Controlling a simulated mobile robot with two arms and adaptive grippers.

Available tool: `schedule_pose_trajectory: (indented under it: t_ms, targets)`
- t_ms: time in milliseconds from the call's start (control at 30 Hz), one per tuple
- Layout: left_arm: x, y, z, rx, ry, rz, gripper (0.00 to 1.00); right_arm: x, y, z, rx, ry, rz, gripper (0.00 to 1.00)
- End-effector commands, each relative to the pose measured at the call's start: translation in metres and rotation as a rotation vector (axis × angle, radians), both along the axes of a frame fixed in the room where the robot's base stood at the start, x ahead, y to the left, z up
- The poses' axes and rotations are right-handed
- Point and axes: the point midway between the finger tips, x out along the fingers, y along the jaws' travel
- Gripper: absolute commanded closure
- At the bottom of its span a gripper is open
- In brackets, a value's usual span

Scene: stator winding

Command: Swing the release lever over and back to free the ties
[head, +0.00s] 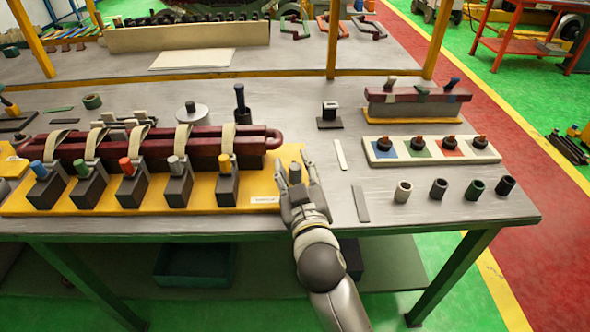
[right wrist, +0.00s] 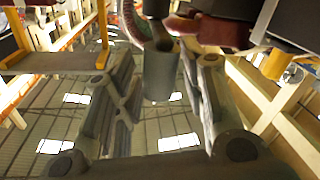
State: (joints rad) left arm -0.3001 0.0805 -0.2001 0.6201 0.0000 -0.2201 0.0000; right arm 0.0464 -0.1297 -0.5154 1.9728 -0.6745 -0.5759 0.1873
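A dark red coil bundle (head: 200,150) lies across a yellow board (head: 100,205), with several cream ties (head: 183,138) looped over it. Dark blocks (head: 178,185) with blue, green, red, grey and yellow knobs stand along its front. My right gripper (head: 297,167) is at the board's right end, beside the small white label. Its fingers are apart. In the right wrist view a grey round tube-like part (right wrist: 160,72) stands between the open fingers, with gaps on both sides. It may be the release lever's grip; I cannot tell. My left gripper is not in view.
A dark upright tool (head: 241,103) stands behind the coil. The table's front edge is close.

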Motion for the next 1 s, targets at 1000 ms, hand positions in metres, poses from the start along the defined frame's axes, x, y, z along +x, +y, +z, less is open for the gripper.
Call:
schedule_pose_trajectory:
  t_ms: [1000]
  targets:
    - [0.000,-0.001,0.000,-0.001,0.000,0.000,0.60,-0.105,-0.018,-0.003,0.002,0.005,0.002,0.57]
